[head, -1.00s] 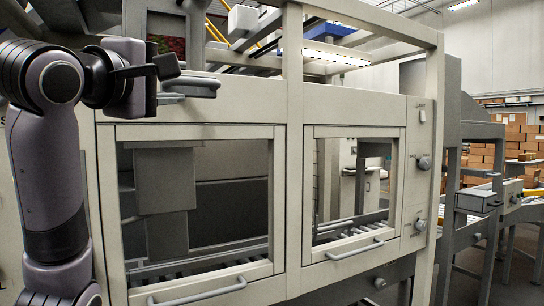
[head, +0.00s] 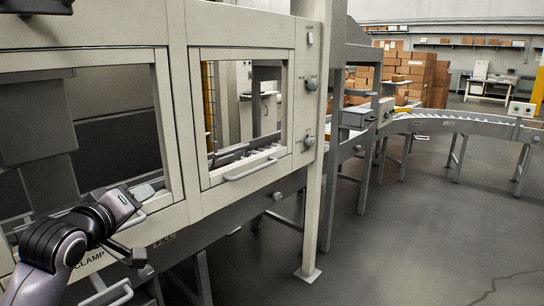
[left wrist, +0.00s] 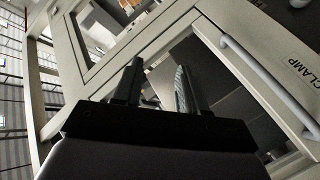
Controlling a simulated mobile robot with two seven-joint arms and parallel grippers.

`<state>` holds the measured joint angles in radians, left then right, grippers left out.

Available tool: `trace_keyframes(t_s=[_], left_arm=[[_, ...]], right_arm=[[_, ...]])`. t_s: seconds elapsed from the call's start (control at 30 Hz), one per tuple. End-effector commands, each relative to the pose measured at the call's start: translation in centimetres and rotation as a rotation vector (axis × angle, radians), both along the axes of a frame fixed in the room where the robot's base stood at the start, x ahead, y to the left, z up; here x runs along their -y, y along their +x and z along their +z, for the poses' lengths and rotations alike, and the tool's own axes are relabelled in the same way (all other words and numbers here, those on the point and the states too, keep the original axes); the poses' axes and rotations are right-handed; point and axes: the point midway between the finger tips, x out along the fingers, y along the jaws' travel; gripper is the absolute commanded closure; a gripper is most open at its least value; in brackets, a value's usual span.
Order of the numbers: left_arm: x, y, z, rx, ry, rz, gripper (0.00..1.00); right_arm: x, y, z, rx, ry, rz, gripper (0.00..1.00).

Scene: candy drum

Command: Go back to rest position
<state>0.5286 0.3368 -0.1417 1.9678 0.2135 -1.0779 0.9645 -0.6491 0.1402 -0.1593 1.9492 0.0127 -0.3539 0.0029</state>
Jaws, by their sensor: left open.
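My left arm comes in at the lower left of the head view. I cannot tell from these views how far the fingers are from the panel. My right gripper is not in view.
The machine has window doors, one with a handle (head: 251,169), and knobs (head: 311,84) on its right post. A roller conveyor (head: 455,124) curves away to the right. Stacked cardboard boxes (head: 425,80) stand behind. The grey floor (head: 410,235) at right is clear.

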Motion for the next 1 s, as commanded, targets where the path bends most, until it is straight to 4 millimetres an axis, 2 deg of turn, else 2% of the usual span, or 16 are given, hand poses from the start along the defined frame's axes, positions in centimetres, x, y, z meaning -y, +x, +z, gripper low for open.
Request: trace_keyframes(t_s=[0.03,0.27,0.4,0.47,0.6,0.8,0.9,1.0], left_arm=[[0.5,-0.4,-3.0,-0.031,0.036,-0.018,0.58],[2.0,-4.0,-14.1,-0.115,0.22,-0.104,0.58],[3.0,-7.5,-20.3,-0.161,0.326,-0.161,0.58],[3.4,-9.3,-22.8,-0.18,0.37,-0.187,0.58],[4.3,-14.2,-28.0,-0.224,0.474,-0.251,0.58],[5.4,-21.9,-33.6,-0.275,0.609,-0.344,0.58],[5.8,-25.2,-35.3,-0.292,0.663,-0.382,0.58],[6.1,-27.4,-36.3,-0.303,0.699,-0.409,0.58]], right_arm=[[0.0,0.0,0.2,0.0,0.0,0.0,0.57],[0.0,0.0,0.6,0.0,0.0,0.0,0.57],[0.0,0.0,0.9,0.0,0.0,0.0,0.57],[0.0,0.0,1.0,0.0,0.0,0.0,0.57],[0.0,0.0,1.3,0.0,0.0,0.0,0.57],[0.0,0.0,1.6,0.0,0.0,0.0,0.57],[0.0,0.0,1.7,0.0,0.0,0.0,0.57],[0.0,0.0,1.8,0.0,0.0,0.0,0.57]])
